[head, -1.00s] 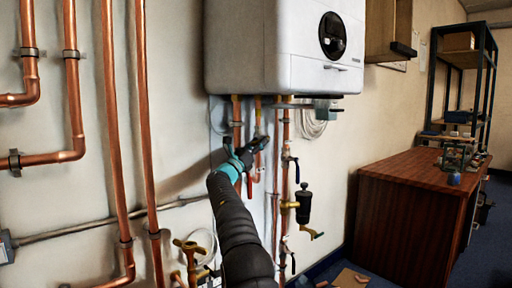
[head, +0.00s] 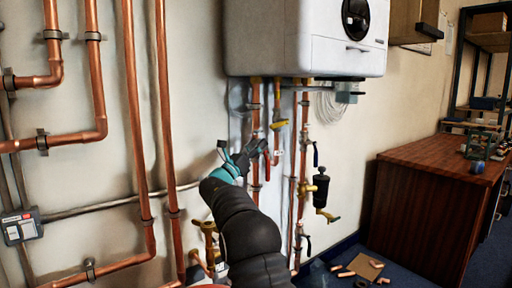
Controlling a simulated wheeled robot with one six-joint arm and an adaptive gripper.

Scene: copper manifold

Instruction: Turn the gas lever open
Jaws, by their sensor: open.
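A yellow lever (head: 278,124) sits on the pipework under the white boiler, just right of a vertical copper pipe. It looks close to level, slightly tilted. A red handle (head: 267,157) shows lower down, close to my gripper's tip. My gripper (head: 250,152), black with a teal wrist, is open in front of the pipes. It is below and left of the yellow lever, apart from it in the picture. I cannot tell whether it touches the red handle. My gripper and arm hide parts of the pipes behind them.
The white boiler (head: 305,38) hangs above the pipes. A black cylinder with a brass valve (head: 320,188) stands out at the right. Copper pipes (head: 135,120) run down the left wall. A wooden cabinet (head: 430,200) stands at the right, with cardboard (head: 361,266) on the floor nearby.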

